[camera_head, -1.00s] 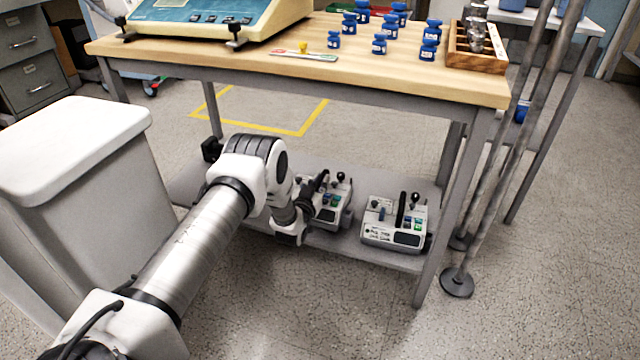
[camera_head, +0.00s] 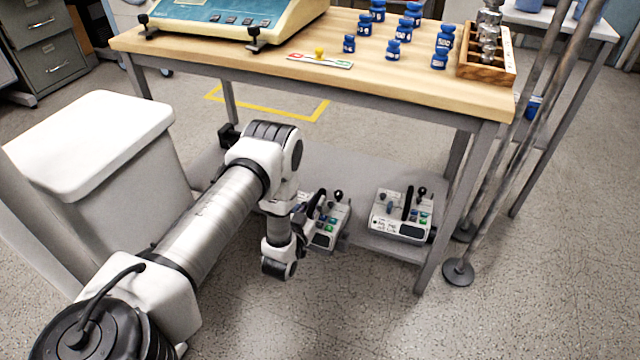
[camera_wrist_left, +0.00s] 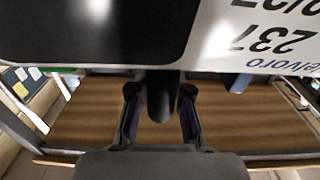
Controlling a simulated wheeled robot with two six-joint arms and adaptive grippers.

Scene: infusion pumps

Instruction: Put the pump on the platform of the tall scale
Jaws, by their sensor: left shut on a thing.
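My left gripper (camera_wrist_left: 160,98) is shut on the black handle (camera_wrist_left: 160,92) of a pump. In the head view my own wrist mostly hides this gripper (camera_head: 311,205). The held pump (camera_head: 326,232) is a pale box with a dark screen and coloured buttons, at the front edge of the lower shelf; whether it touches the shelf is unclear. Its dark screen and white printed face (camera_wrist_left: 285,25) fill the top of the wrist view. A second, similar pump (camera_head: 400,222) stands on the shelf to the right. I cannot tell which thing is the tall scale. My right gripper is out of view.
A wooden-topped table (camera_head: 400,80) stands over the shelf (camera_head: 362,240). It carries a blue-panelled instrument (camera_head: 220,14), blue bottles (camera_head: 393,48) and a wooden weight box (camera_head: 485,68). A white flat-topped cabinet (camera_head: 90,140) stands left. Metal poles (camera_head: 500,165) stand right. The front floor is clear.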

